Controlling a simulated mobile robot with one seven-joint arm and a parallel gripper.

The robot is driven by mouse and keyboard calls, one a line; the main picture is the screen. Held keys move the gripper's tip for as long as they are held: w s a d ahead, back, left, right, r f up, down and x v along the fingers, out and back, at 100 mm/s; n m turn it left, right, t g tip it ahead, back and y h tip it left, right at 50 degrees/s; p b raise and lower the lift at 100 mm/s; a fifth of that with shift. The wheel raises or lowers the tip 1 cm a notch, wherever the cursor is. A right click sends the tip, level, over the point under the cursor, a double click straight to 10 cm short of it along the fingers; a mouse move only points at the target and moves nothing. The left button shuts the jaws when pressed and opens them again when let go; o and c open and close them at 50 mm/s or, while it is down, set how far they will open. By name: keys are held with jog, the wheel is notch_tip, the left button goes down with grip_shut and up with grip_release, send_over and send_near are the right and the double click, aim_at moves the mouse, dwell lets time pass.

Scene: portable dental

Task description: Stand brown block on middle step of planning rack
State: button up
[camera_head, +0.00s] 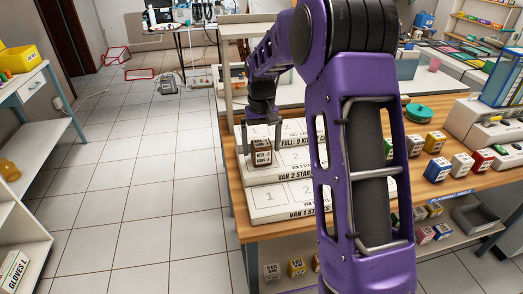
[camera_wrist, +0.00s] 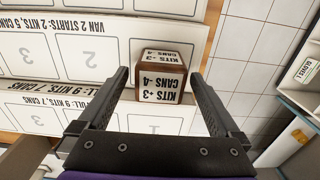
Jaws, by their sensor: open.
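The brown block (camera_head: 261,152) has white labels reading "KITS +3 CANS -4". It appears to stand upright on the middle step (camera_head: 285,170) of the white planning rack (camera_head: 290,205), at the left end, over the first box. In the wrist view the block (camera_wrist: 158,80) stands beside the box marked 2, on the step (camera_wrist: 42,52) lettered "VAN 2 STARTS". My gripper (camera_head: 262,149) is open, with one finger on either side of the block. In the wrist view gaps show between the block and both fingers (camera_wrist: 160,78). The block's underside is hidden.
The rack stands at the left end of a wooden bench (camera_head: 455,185). Several coloured blocks (camera_head: 437,170) and a green round item (camera_head: 419,113) lie to the right. More blocks (camera_head: 296,267) sit on the shelf below. Tiled floor is free at left. My arm hides part of the bench.

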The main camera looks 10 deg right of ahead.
aim_at(262, 143)
notch_tip(262, 143, up, 10)
jog(key=shift+f+p, duration=0.15)
jog(key=shift+p, duration=0.45)
